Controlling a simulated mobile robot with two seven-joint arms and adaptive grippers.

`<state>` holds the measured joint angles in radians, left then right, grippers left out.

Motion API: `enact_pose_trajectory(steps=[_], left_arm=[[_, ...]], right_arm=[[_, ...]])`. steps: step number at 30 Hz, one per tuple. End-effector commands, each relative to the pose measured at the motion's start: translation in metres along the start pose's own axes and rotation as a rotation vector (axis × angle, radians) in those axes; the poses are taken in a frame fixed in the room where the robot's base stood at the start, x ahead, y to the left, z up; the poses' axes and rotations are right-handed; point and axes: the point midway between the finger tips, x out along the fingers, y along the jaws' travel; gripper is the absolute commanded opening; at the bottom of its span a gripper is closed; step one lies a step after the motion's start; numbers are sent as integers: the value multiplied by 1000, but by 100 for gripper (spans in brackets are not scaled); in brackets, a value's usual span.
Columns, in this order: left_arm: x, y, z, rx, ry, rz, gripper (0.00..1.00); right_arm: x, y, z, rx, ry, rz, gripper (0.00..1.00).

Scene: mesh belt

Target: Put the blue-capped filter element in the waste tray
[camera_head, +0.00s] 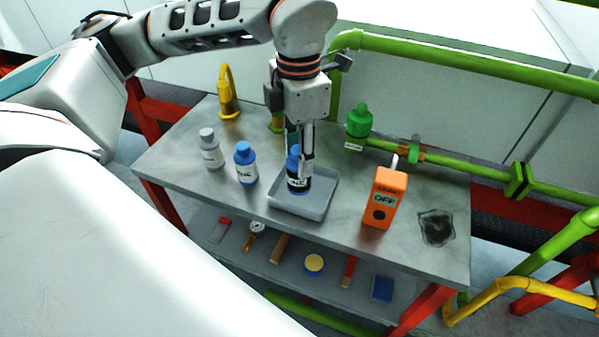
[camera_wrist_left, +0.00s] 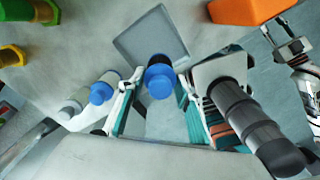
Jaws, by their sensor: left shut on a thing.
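My left gripper (camera_head: 300,165) is shut on a blue-capped filter element (camera_head: 298,184) with a dark body and white label. The filter element is upright, within the outline of the grey waste tray (camera_head: 318,211); I cannot tell whether its base touches the tray floor. In the left wrist view, its blue cap (camera_wrist_left: 159,80) sits between the fingers, and the tray (camera_wrist_left: 137,43) shows beyond it. Another blue-capped bottle (camera_head: 246,166), with a blue body, stands left of the tray.
A grey-capped bottle (camera_head: 210,151) stands farther left. An orange box (camera_head: 381,197) marked OFF stands right of the tray, near a dark stain (camera_head: 436,227). A yellow handle (camera_head: 228,95) and green-capped fitting (camera_head: 359,121) stand at the back. A lower shelf (camera_head: 330,287) holds several small items.

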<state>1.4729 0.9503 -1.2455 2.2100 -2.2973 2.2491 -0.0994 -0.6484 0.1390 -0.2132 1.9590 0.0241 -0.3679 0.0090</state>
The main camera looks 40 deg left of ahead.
Motion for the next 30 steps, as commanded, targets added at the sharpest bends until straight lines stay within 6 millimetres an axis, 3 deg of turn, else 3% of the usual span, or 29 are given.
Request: enact_pose_trajectory(steps=[8,15,26,27,29,30], left_arm=[[20,0,0,0,0,0,10],[50,0,0,1,1,-1,10],[54,0,0,0,-1,0,10],[54,0,0,0,-1,0,36],[53,0,0,0,-1,0,51],[53,0,0,0,-1,0,51]], right_arm=[[0,0,-3,1,7,1,32],[2,0,1,1,4,1,32],[3,-1,6,1,-3,0,32],[3,-1,6,1,-3,0,32],[3,-1,6,1,-4,0,32],[3,-1,6,1,-4,0,32]])
